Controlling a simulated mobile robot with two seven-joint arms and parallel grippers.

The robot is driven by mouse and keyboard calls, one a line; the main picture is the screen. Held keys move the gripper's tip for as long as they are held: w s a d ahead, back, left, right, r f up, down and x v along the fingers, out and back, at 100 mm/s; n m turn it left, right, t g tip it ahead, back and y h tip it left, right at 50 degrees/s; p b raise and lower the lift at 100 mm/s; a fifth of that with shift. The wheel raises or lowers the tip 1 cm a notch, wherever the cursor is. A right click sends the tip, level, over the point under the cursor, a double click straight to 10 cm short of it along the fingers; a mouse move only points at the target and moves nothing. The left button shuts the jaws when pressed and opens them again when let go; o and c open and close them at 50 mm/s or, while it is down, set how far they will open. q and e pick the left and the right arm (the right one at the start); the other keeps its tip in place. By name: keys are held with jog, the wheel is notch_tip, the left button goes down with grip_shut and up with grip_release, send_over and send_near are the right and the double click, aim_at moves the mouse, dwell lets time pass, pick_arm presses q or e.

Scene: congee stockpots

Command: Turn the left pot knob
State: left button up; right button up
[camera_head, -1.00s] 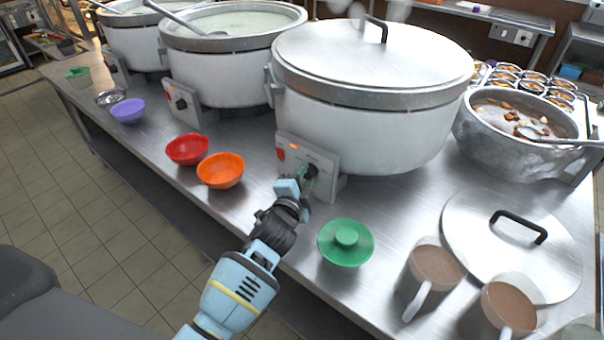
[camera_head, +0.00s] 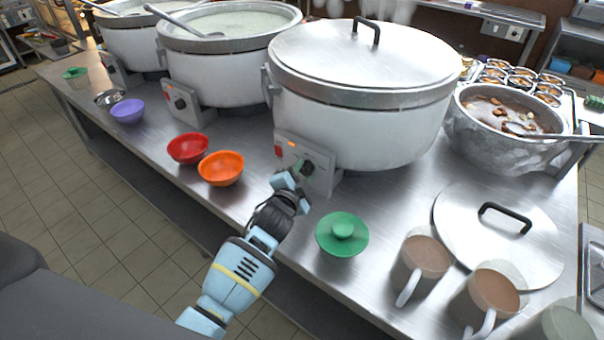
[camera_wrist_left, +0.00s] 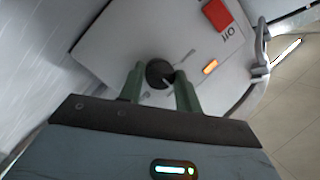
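Three large white pots stand in a row: a far left pot (camera_head: 130,50), a middle pot (camera_head: 230,70) and a near, lidded pot (camera_head: 350,130). My left gripper (camera_head: 298,172) is at the control panel (camera_head: 320,180) of the near, lidded pot. In the left wrist view, the gripper's two green fingers (camera_wrist_left: 159,82) are apart, one on each side of the black round knob (camera_wrist_left: 160,73); I cannot tell whether they touch it. The panel's red switch (camera_wrist_left: 217,14) and lit orange lamp (camera_wrist_left: 210,67) show there too. My right gripper is not in view.
Brown-filled cups (camera_head: 425,258) and a loose lid (camera_head: 500,240) lie further right. The floor beyond the counter's front edge is open.

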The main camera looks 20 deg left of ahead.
pick_arm(q)
jog(key=o, duration=0.4)
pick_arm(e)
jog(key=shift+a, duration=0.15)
pick_arm(q)
jog(key=s+r, duration=0.1)
jog(key=s, duration=0.6)
jog(key=shift+s+a+p, duration=0.15)
jog(key=shift+s+p, duration=0.15)
jog(key=shift+s, duration=0.1)
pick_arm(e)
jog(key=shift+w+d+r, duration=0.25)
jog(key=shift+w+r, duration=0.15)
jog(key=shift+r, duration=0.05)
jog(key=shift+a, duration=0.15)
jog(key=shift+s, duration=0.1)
